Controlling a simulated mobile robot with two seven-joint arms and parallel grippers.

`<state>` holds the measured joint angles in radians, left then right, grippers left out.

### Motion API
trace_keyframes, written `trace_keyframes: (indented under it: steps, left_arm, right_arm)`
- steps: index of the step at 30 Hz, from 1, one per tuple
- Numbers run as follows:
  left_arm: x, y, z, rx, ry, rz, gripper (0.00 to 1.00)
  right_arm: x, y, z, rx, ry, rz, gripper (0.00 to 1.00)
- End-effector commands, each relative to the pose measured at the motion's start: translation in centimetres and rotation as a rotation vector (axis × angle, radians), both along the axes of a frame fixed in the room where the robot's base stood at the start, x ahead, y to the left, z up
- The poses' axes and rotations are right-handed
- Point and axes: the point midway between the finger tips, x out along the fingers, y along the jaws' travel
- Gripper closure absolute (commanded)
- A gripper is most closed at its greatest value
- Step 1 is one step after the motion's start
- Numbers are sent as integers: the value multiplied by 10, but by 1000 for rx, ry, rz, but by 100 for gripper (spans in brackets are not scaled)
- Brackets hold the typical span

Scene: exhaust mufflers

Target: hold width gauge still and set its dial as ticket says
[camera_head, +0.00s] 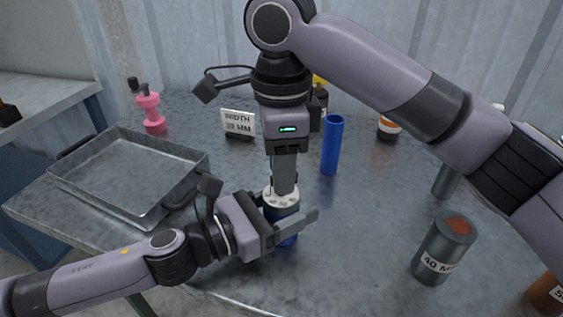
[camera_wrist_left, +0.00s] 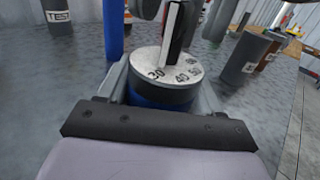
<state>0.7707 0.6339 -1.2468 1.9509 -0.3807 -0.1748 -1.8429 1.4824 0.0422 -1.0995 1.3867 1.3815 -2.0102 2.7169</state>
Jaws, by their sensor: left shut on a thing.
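The width gauge (camera_head: 284,238) stands upright on the table, with a blue body and a pale numbered dial (camera_head: 282,199) on top. My left gripper (camera_head: 290,224) is shut around its body from the side. In the left wrist view the dial (camera_wrist_left: 168,67) shows several numbers, and a dark knob with a white stripe (camera_wrist_left: 172,30) stands on it. My right gripper (camera_head: 284,188) points straight down onto the dial, its fingers at the knob; their grip is unclear. The white ticket (camera_head: 238,124) behind reads WIDTH and a value in MM, whose first digit is unclear.
An empty metal tray (camera_head: 130,178) lies at the left. A blue tube (camera_head: 332,145) stands behind the gauge at right. A grey cylinder marked 40 (camera_head: 443,248) stands front right. A pink object (camera_head: 152,113) stands at the back left. Bare table lies between the gauge and grey cylinder.

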Motion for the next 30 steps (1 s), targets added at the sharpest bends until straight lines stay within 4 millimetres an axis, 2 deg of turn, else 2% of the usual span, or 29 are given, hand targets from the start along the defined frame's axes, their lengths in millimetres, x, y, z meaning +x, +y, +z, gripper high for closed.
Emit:
trace_keyframes:
  steps: [5,8,21,30]
  left_arm:
    - [0,0,-1,1,2,2,69]
    - [1,0,-1,2,1,2,69]
    - [1,0,-1,1,1,2,69]
    - [0,0,0,0,0,1,69]
  right_arm:
    - [0,0,5,0,0,2,63]
    - [0,0,16,-1,-3,2,63]
    - [0,0,90,0,-4,-1,63]
    - [-1,0,117,-1,-1,0,63]
